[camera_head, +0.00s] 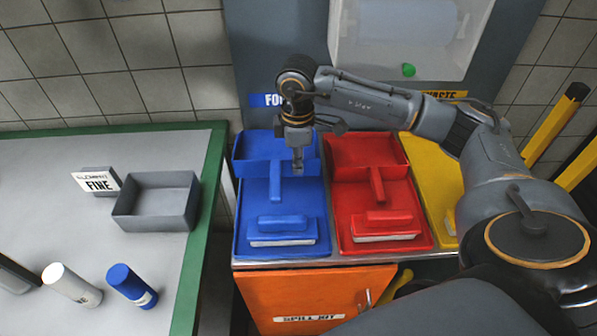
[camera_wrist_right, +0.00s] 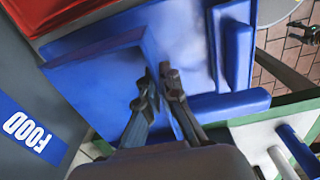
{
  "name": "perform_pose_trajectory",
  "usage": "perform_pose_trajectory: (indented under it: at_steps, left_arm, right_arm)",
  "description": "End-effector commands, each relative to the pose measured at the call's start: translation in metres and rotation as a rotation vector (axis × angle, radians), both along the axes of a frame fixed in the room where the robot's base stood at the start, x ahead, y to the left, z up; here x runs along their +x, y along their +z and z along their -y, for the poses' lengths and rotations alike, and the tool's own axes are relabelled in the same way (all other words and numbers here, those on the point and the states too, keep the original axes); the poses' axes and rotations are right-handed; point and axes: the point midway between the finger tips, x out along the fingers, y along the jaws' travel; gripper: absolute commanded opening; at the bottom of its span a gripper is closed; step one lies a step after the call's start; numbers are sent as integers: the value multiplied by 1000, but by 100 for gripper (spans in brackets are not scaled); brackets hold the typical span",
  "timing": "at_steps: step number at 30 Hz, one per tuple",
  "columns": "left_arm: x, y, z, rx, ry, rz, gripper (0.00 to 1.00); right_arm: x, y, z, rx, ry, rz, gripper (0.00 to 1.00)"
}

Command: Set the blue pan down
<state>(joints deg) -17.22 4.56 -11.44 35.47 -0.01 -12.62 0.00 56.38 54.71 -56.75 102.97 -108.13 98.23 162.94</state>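The blue pan (camera_head: 254,149) is a dustpan with a short handle (camera_head: 275,184). It lies low over the back of the blue tray (camera_head: 239,225); I cannot tell whether it rests fully. My right gripper (camera_head: 298,170) points down at the pan's front edge, right of the handle. In the right wrist view, the fingertips (camera_wrist_right: 161,76) are close together with an edge of the blue pan (camera_wrist_right: 110,75) between them. The contact itself is partly hidden by the fingers. A blue brush (camera_head: 283,225) lies at the front of the blue tray.
A red tray with a red pan (camera_head: 352,150) and brush stands close on the right, then a yellow set (camera_head: 430,165). A green-edged table (camera_head: 150,258) with a grey bin (camera_head: 155,222) and two cylinders is on the left.

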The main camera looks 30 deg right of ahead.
Motion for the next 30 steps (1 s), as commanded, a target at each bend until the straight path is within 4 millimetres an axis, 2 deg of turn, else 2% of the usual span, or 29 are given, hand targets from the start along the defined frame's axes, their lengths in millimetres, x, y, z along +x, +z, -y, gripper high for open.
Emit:
perform_pose_trajectory:
  at_steps: [3,7,14,19,22,30]
  left_arm:
    - [1,8,0,0,0,2,50]
    - [1,11,0,0,0,3,50]
    - [1,14,0,0,0,3,50]
    - [1,26,0,0,0,3,50]
    - [1,26,0,0,0,3,50]
    - [1,24,0,1,0,2,50]
  right_arm:
    - [14,-23,11,-1,-2,-6,0]
    - [26,-41,19,1,0,-3,0]
    - [37,-58,27,0,1,-4,0]
    - [36,-81,27,0,2,-4,0]
    - [36,-88,27,-1,3,-3,0]
    - [36,-90,27,0,3,-2,0]
